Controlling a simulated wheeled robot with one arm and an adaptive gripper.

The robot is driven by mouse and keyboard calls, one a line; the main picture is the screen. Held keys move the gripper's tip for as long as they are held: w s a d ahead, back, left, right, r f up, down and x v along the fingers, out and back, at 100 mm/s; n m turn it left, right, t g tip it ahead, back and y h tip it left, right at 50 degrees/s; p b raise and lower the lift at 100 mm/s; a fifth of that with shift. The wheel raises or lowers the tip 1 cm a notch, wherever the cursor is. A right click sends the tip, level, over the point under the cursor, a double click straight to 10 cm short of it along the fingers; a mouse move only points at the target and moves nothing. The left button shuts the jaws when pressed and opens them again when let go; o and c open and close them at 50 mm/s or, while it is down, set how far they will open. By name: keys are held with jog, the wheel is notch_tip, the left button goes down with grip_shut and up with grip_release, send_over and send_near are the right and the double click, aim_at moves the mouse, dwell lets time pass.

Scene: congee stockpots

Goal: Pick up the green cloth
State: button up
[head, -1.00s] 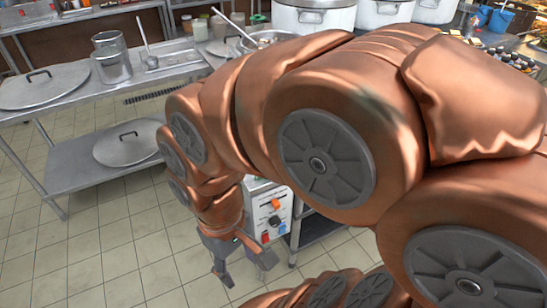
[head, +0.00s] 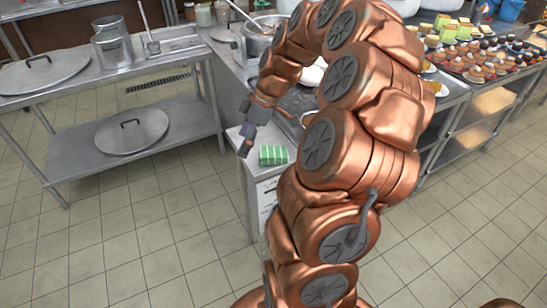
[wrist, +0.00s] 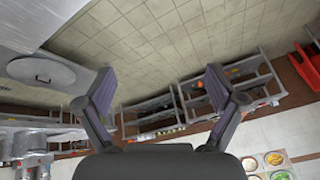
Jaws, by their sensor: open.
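The green cloth (head: 273,155), with pale stripes, lies folded on the near corner of a metal counter in the head view. My gripper (head: 247,138) is just to the left of the cloth and slightly above it in the picture, apart from it. In the wrist view my gripper (wrist: 162,92) has its two fingers spread wide with nothing between them. The cloth does not show in the wrist view.
Stockpots (head: 262,38) stand at the back of the counter. Trays of small desserts (head: 485,60) are at the right. A steel table with lids (head: 45,70) is at the left, with a lower shelf lid (head: 131,131). Tiled floor between is clear.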

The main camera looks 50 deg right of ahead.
jog(key=t, duration=0.2)
send_near(273, 151)
jog(key=shift+w+a+f+n+b, duration=0.1)
jog(key=shift+a+f+n+b, duration=0.1)
jog(key=shift+a+f, duration=0.3)
jog(key=shift+w+a+f+n+b, duration=0.15)
jog(key=shift+a+f+n, duration=0.1)
jog(key=shift+a, duration=0.45)
jog(key=shift+s+d+f, duration=0.1)
jog(key=shift+d+f, duration=0.1)
jog(key=shift+w+a+f, duration=0.25)
jog(key=shift+a+f, duration=0.1)
jog(key=shift+f, duration=0.25)
jog(key=shift+w+d+p+x, duration=0.15)
jog(key=shift+p+x, duration=0.3)
jog(key=shift+x, duration=0.55)
jog(key=shift+d+p+x, duration=0.2)
jog(key=shift+p+x, duration=0.2)
jog(key=shift+x, duration=0.6)
jog(key=shift+w+d+p+x, duration=0.15)
jog(key=shift+p+x, duration=0.3)
jog(key=shift+x, duration=0.6)
jog(key=shift+s+d+f, duration=0.1)
jog(key=shift+f, duration=0.1)
jog(key=shift+c, duration=0.2)
jog(key=c, duration=1.3)
jog(key=shift+r, duration=0.15)
